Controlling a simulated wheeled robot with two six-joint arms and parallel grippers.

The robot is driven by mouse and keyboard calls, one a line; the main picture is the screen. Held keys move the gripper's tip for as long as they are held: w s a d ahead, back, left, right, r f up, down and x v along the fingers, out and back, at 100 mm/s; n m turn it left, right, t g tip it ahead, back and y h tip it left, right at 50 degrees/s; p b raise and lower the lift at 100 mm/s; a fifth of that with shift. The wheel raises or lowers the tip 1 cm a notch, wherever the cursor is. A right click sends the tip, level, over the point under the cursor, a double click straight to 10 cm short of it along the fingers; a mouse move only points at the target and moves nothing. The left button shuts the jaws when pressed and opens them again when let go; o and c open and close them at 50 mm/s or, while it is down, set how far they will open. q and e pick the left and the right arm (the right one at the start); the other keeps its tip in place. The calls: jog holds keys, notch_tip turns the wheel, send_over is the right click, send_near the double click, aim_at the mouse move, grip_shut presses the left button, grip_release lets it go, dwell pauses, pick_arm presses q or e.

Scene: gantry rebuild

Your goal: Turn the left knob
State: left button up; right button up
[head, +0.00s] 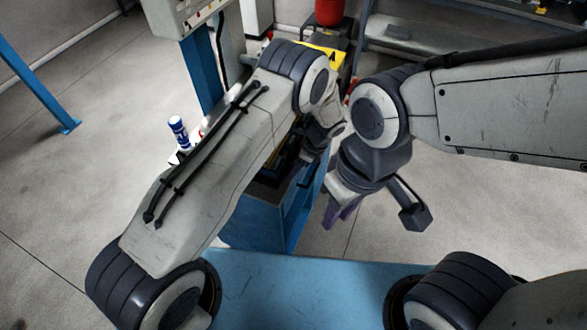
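No knob can be made out clearly. A pale box (183,14) with small dark fittings on its face is cut off by the top edge of the head view, on a blue post; I cannot tell whether these are knobs. My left gripper (303,163) hangs below its wrist near the centre, partly hidden by its own arm, and its fingers are too dark to read. My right gripper (338,214) points down to the right of it, with purplish fingers over the floor. I cannot tell whether its fingers touch. Neither visibly holds anything.
A blue cabinet (255,212) stands below my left arm. A blue-and-white can (178,130) stands left of that arm. A red cylinder (328,12) and a yellow panel (327,56) are behind. A grey shelf (410,40) is at back right.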

pick_arm(q)
grip_shut()
jog(key=shift+s+a+t+b, duration=0.1)
jog(key=shift+t+b, duration=0.4)
jog(key=t+b, duration=0.2)
jog(key=b, duration=0.5)
jog(key=n+t+h+b, duration=0.1)
jog(key=t+b, duration=0.1)
jog(key=b, duration=0.6)
jog(key=shift+s+f+h, duration=0.1)
jog(key=shift+s+h, duration=0.1)
jog(key=shift+h, duration=0.1)
jog(key=o, duration=1.1)
grip_release()
jog(key=shift+s, duration=0.1)
jog(key=shift+r, duration=0.2)
jog(key=v, duration=1)
jog(key=shift+s+r+p, duration=0.1)
jog(key=shift+s+p, duration=0.05)
jog(key=shift+p, duration=0.15)
